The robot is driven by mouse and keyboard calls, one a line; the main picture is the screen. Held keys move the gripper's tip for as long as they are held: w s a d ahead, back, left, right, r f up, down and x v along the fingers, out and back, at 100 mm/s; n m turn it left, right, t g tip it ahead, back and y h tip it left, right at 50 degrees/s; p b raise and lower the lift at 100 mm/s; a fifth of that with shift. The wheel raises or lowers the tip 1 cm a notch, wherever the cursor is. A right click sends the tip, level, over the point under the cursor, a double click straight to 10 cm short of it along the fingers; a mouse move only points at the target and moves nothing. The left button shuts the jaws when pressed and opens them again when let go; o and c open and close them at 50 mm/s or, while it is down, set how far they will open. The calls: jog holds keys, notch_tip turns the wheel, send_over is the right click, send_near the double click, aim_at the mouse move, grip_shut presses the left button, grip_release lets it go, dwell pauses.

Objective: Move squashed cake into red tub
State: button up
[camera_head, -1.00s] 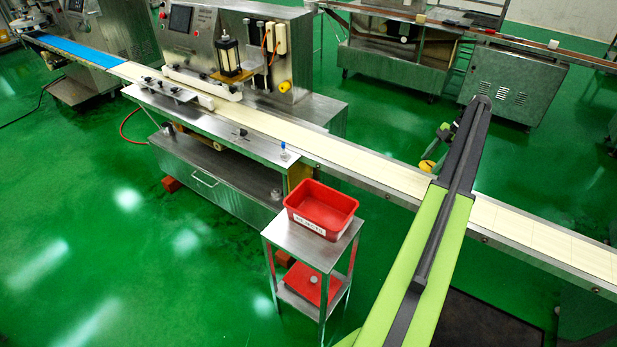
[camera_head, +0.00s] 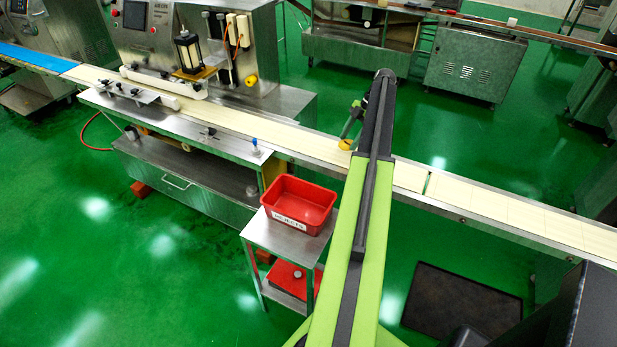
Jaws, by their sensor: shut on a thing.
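The squashed cake (camera_head: 346,145) is a small yellow-orange round piece at the end of my arm, seen against the conveyor. My gripper (camera_head: 349,137) is shut on it; the fingers are small and partly hidden by my dark and lime-green arm. The cake appears held over the belt, but I cannot tell its height. The red tub (camera_head: 318,222) stands on a small steel stand to the lower left of the gripper. It has a white label on its front and looks empty inside. The cake is apart from the tub.
The long cream conveyor belt (camera_head: 485,197) crosses behind the tub. The steel encrusting machine (camera_head: 265,90) stands at the upper left. The steel stand (camera_head: 256,229) has a red item (camera_head: 285,275) on its lower shelf. A dark mat (camera_head: 460,303) lies on the green floor at right.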

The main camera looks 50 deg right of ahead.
jog(key=s+a+m+t+h, duration=0.25)
jog(key=a+m, duration=0.35)
jog(key=a, duration=1.9)
notch_tip(320, 180, down, 6)
jog(key=w+b, duration=0.1)
jog(key=b, duration=0.5)
jog(key=shift+f+y, duration=0.2)
jog(key=shift+y, duration=0.15)
jog(key=o, duration=1.1)
jog(key=shift+o, duration=0.2)
jog(key=p+v, duration=1.4)
jog(key=v, duration=0.3)
jog(key=shift+s+r+p, duration=0.15)
jog(key=shift+p, duration=0.15)
